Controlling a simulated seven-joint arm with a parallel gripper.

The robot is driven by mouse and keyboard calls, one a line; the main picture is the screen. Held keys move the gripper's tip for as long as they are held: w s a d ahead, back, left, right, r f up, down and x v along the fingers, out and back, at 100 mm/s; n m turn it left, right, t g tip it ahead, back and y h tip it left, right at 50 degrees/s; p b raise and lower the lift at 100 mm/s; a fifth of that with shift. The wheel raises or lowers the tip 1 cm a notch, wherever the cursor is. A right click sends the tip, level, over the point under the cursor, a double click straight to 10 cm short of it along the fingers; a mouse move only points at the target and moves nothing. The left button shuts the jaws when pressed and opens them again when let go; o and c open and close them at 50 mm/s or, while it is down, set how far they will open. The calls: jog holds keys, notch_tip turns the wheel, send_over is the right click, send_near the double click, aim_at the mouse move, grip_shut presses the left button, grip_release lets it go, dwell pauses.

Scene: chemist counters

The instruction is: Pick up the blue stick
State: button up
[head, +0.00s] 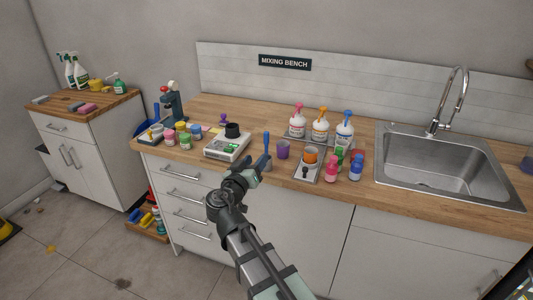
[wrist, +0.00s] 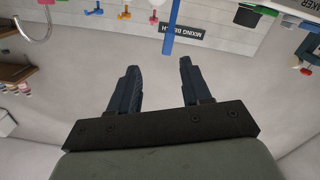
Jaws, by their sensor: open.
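The blue stick (head: 267,143) stands roughly upright on the counter near its front edge, with its lower end in a small grey holder (head: 266,164). My gripper (head: 248,177) is in front of the counter, a little left of and below the stick in the head view. In the wrist view, which is upside down, the stick (wrist: 171,28) comes down from the top edge. It lies beyond the fingertips, nearer the right finger. My gripper in the wrist view (wrist: 158,66) is open, with nothing between its fingers.
A purple cup (head: 282,150) stands just right of the stick. A white scale (head: 227,146) with a black pot on it is to the left. A tray (head: 300,174) with an orange jar and pump bottles (head: 320,131) are farther right. The sink (head: 440,165) is at right.

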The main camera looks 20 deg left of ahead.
aim_at(266, 138)
jog(key=w+m, duration=0.1)
jog(key=w, duration=0.2)
jog(key=w+m, duration=0.1)
jog(key=w, duration=0.1)
jog(key=w+m, duration=0.1)
jog(key=w, duration=0.2)
jog(key=shift+w+a+r+m+y, duration=0.25)
jog(key=shift+w+a+m+y, duration=0.05)
jog(key=shift+a, duration=0.05)
jog(key=shift+w+a+r, duration=0.1)
jog(key=shift+w+a, duration=0.05)
jog(key=shift+w, duration=1.2)
jog(key=shift+w+a+r, duration=0.1)
jog(key=shift+w, duration=1.2)
jog(key=shift+c, duration=0.2)
grip_shut()
